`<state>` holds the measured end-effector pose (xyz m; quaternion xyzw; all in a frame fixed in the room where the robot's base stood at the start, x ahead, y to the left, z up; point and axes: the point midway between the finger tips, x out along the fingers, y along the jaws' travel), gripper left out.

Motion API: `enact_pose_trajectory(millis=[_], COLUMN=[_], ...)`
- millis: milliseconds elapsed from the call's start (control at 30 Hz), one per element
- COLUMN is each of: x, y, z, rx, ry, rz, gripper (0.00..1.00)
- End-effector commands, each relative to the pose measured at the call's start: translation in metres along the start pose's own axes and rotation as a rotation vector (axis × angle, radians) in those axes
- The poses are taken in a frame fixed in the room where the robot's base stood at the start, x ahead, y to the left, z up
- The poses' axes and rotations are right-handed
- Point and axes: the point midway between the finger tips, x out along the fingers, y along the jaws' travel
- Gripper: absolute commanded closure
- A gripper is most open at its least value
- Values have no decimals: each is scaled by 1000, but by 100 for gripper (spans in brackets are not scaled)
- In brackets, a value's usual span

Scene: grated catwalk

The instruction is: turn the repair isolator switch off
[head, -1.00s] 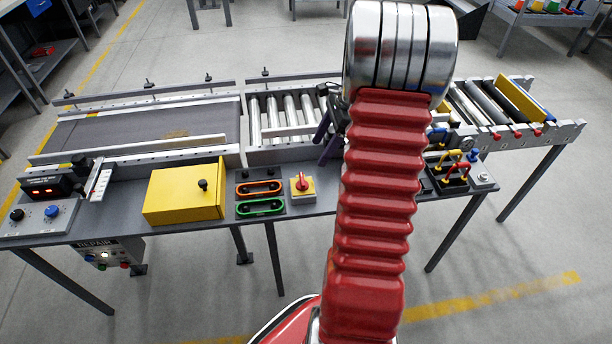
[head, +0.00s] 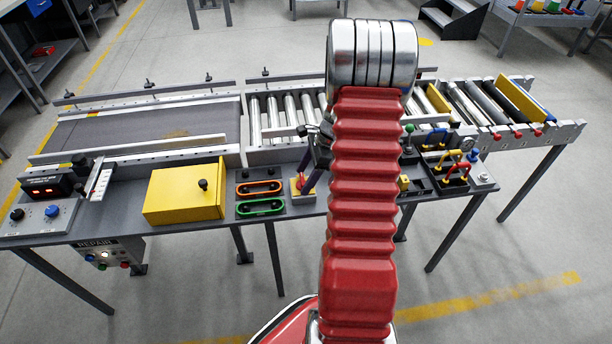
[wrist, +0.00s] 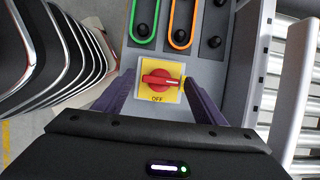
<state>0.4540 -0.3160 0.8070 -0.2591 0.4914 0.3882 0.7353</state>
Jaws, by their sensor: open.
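The isolator switch is a red rotary handle (wrist: 160,79) on a yellow square plate (wrist: 172,96). In the wrist view its handle lies across the picture, and the word OFF shows on the plate below it. In the head view the switch (head: 297,190) sits on the bench, partly hidden by my gripper (head: 316,160). My gripper (wrist: 159,80) is open and empty, with one dark purple finger on each side of the plate in the wrist view. The fingers do not close on the handle; their height above it is hard to tell.
Orange (head: 259,187) and green (head: 260,207) oval frames lie just left of the switch. A yellow box (head: 184,193) stands further left. A roller conveyor (head: 277,120) runs behind. A rack with colored padlock-like loops (head: 455,175) is at the right.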

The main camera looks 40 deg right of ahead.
Motion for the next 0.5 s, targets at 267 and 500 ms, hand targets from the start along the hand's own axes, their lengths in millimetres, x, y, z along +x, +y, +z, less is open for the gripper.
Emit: enact_pose_trajectory(millis=[267,500], x=[2,2], y=[0,0], z=[0,0], rx=[0,0], ry=[0,0], rz=[0,-1], gripper=[36,51])
